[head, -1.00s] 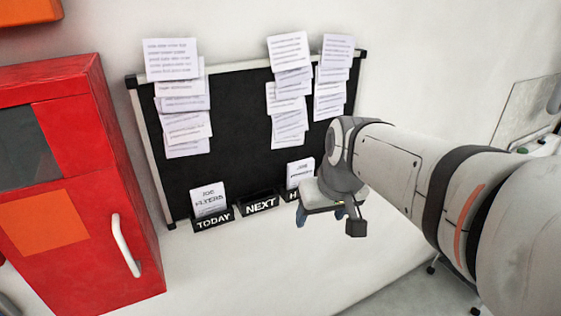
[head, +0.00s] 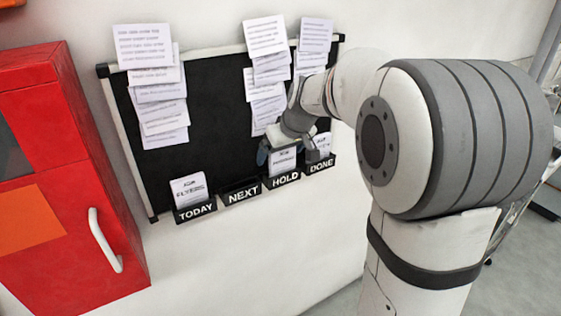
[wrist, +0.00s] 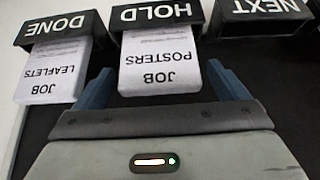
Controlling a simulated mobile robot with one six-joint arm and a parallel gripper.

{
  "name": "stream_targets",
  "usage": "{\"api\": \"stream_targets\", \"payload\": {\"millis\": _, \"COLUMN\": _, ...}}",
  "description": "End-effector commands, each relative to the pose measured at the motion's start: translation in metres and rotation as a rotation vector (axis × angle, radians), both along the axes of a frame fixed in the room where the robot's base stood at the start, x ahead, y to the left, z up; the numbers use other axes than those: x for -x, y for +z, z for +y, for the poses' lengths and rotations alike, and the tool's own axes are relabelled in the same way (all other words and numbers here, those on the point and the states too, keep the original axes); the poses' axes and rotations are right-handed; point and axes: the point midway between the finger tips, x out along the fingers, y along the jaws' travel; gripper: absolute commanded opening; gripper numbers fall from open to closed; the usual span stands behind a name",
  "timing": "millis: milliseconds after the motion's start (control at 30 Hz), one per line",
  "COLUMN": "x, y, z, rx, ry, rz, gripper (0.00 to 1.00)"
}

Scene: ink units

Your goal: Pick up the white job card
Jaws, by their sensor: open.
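A white job card reading "JOB POSTERS" (head: 283,164) stands in the HOLD pocket (head: 287,181); the card also shows upside down in the wrist view (wrist: 158,62). My gripper (head: 287,152) is open at this card. In the wrist view its blue fingers (wrist: 163,84) stand on either side of the card's free end, with a gap on each side. Another white card, "JOB LEAFLETS" (wrist: 52,80), stands in the DONE pocket (wrist: 58,28). A third white card (head: 189,190) stands in the TODAY pocket (head: 195,212).
The NEXT pocket (head: 242,191) looks empty. Printed sheets (head: 145,50) hang in columns on the black board (head: 215,110) above the pockets. A red cabinet (head: 100,190) with a white handle stands at the left. White wall below the pockets is clear.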

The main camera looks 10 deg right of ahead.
Motion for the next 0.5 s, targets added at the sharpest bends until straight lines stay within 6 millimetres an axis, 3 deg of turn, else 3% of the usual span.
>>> {"api": "stream_targets", "payload": {"millis": 333, "x": -0.0048, "y": -0.0095, "z": 0.0019, "rx": 0.001, "ry": 0.0, "rz": 0.0, "gripper": 0.94}}
{"api": "stream_targets", "payload": {"millis": 500, "x": -0.0047, "y": -0.0094, "z": 0.002, "rx": 0.001, "ry": 0.0, "rz": 0.0, "gripper": 0.8}}
